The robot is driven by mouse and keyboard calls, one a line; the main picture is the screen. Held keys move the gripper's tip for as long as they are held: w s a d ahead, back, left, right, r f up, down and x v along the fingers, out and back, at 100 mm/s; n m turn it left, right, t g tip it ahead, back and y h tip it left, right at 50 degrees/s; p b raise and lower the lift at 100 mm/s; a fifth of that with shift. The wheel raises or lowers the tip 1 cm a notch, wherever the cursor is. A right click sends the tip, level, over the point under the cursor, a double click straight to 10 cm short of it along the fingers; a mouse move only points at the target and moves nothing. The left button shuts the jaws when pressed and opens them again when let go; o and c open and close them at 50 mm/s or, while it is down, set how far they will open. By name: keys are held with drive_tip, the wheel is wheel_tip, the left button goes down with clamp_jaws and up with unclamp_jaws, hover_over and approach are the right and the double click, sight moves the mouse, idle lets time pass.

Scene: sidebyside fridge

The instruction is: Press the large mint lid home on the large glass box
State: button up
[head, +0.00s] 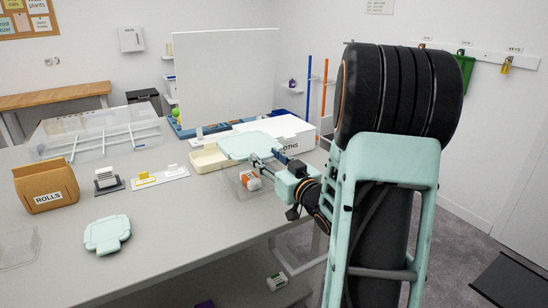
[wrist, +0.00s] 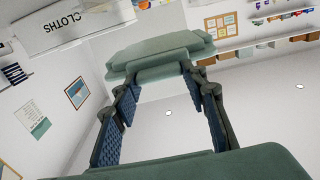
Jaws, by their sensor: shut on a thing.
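A mint lid (head: 246,146), the larger-looking of two, is in my gripper (head: 272,163), held roughly flat above the table's right part. In the wrist view, the lid (wrist: 160,58) sits at the tips of my gripper (wrist: 158,80), whose blue-padded fingers are closed on its edge. A clear box (head: 243,184) with an orange and white item in it stands below the lid, partly hidden by my gripper. It may be the large glass box. The lid appears apart from it. A second mint lid (head: 107,235) lies on the table at front left.
A cream tray (head: 208,160) and a white CLOTHS box (head: 290,132) stand close behind the held lid. A brown ROLLS box (head: 46,187), a large clear divided bin (head: 95,138) and another clear container (head: 18,248) are at left. The table's front middle is clear.

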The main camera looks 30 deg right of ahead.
drive_tip(key=shift+f+b, duration=0.15)
drive_tip(key=shift+b, duration=0.25)
wheel_tip(320, 180, down, 6)
drive_tip(key=b, duration=0.5)
drive_tip(key=shift+r, duration=0.25)
drive_tip(key=shift+f, duration=1.2)
idle(1.3)
drive_tip(key=o, duration=1.1)
drive_tip(key=shift+a, duration=0.1)
drive_tip(key=shift+c, duration=0.2)
drive_tip(key=s, duration=1.2)
drive_tip(key=shift+d, duration=0.25)
